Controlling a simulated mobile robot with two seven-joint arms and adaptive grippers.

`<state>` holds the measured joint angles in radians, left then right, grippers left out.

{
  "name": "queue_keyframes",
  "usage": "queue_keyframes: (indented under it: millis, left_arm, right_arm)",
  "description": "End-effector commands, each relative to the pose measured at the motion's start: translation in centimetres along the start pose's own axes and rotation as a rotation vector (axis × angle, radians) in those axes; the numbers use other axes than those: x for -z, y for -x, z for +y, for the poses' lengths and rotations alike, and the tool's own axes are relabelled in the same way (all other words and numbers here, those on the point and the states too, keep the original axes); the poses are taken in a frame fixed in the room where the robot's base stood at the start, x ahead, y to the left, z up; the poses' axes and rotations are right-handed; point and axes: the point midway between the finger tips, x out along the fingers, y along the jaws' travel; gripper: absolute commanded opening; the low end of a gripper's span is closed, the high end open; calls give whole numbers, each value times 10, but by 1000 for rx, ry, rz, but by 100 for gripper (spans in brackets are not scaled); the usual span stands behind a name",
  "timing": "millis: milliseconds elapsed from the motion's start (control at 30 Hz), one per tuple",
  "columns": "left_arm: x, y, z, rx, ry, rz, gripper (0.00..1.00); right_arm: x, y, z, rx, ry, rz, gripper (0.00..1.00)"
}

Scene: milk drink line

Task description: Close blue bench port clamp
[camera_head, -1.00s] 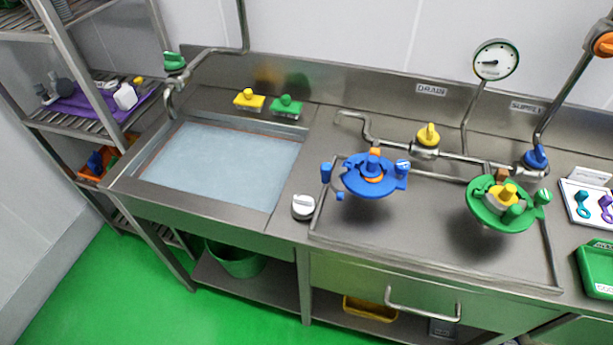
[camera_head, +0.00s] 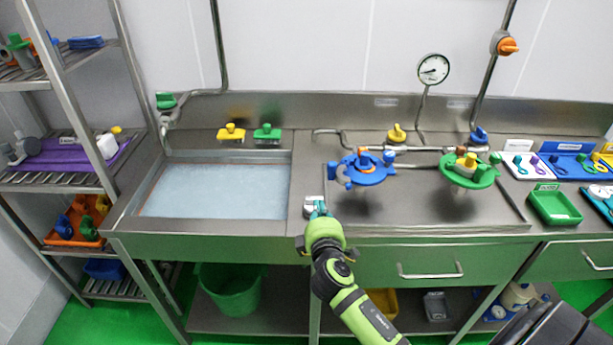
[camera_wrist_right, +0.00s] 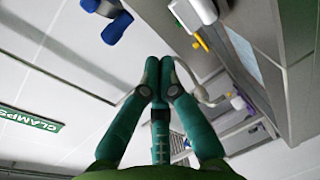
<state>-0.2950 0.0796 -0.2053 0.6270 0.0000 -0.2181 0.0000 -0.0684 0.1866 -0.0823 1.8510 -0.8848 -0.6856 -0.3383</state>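The blue bench port (camera_head: 368,177) is a round blue lid with an orange and blue hub on the steel bench. A blue clamp (camera_head: 339,173) stands at its left edge and a blue clamp with a white tag (camera_head: 388,157) at its right. Whether each is open or closed is too small to tell. My right gripper (camera_head: 317,207) is in front and left of the port, apart from it, by the bench's front edge. In the right wrist view its teal fingers (camera_wrist_right: 162,78) are together with nothing visible between them. My left gripper is not in view.
A white knob (camera_head: 308,202) is right by the right gripper; contact cannot be told. A green port (camera_head: 468,175) is to the right, with pipes and valves behind. A sink basin (camera_head: 215,190) is left. A green tray (camera_head: 553,206) is farther right.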

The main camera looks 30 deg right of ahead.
Motion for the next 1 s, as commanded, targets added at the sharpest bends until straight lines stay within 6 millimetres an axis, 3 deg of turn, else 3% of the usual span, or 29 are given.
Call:
queue_keyframes:
  millis: [100, 200, 367, 900, 1000]
  left_arm:
    - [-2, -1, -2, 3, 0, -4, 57]
    - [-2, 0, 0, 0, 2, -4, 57]
    - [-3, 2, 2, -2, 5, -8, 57]
    - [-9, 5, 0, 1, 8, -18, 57]
    - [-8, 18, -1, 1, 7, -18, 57]
  right_arm:
    - [12, -15, 26, -97, 111, 38, 0]
    - [19, -22, 38, -142, 171, 57, 0]
    - [22, -35, 44, -152, 186, 62, 0]
    - [28, -122, 54, -149, 182, 61, 0]
    - [15, -110, 57, -145, 183, 61, 0]
